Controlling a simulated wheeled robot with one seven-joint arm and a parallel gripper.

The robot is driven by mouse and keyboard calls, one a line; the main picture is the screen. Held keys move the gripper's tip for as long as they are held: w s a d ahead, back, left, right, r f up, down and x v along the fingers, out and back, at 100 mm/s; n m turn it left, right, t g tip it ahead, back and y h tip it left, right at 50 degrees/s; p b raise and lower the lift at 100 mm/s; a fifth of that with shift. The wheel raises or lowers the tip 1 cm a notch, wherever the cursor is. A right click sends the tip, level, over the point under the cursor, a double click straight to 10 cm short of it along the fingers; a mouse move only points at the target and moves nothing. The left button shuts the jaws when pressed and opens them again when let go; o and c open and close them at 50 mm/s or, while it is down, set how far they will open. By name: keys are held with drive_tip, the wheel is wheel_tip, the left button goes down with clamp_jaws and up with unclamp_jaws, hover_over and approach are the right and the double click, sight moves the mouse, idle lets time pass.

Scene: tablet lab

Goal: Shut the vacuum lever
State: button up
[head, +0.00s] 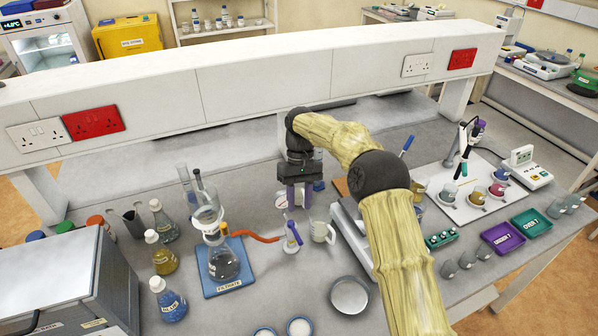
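A small white valve stand with a blue lever (293,230) stands on the bench at the end of an orange hose (255,237). The lever is tilted up rather than lying flat. The hose runs left to the filter flask (223,262), which stands on a blue FILTRATE tray (221,285) with a funnel on top. My gripper (299,203) points down just behind and above the lever, apart from it as far as I can see. Its two fingers look spread with nothing between them. Part of the bench behind it is hidden by my arm.
A beaker (322,231) stands close to the right of the lever. A metal dish (349,296) is in front. Several bottles and flasks stand left, beside a grey metal box (70,285). A white shelf with sockets (240,80) crosses behind my gripper.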

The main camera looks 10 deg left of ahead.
drive_tip(key=p+v, duration=0.5)
drive_tip(key=v, duration=0.3)
drive_tip(key=shift+w+r, duration=0.2)
drive_tip(key=shift+r, duration=0.1)
drive_tip(key=shift+w, duration=0.1)
idle(0.5)
drive_tip(key=s+d+r+m+t+y+b, duration=0.1)
drive_tip(key=s+d+m+t, duration=0.15)
drive_tip(key=d, duration=0.65)
drive_tip(key=s+d+m+t+b, duration=0.15)
drive_tip(key=s+d, duration=0.25)
drive_tip(key=d, duration=0.6)
drive_tip(key=s+d+f+m+t, duration=0.3)
drive_tip(key=s+d, duration=0.9)
drive_tip(key=s, duration=0.5)
drive_tip(key=shift+s+d+f+m+b, duration=0.15)
drive_tip(key=shift+d+f+m+b, duration=0.05)
drive_tip(key=shift+f+m+b, duration=0.25)
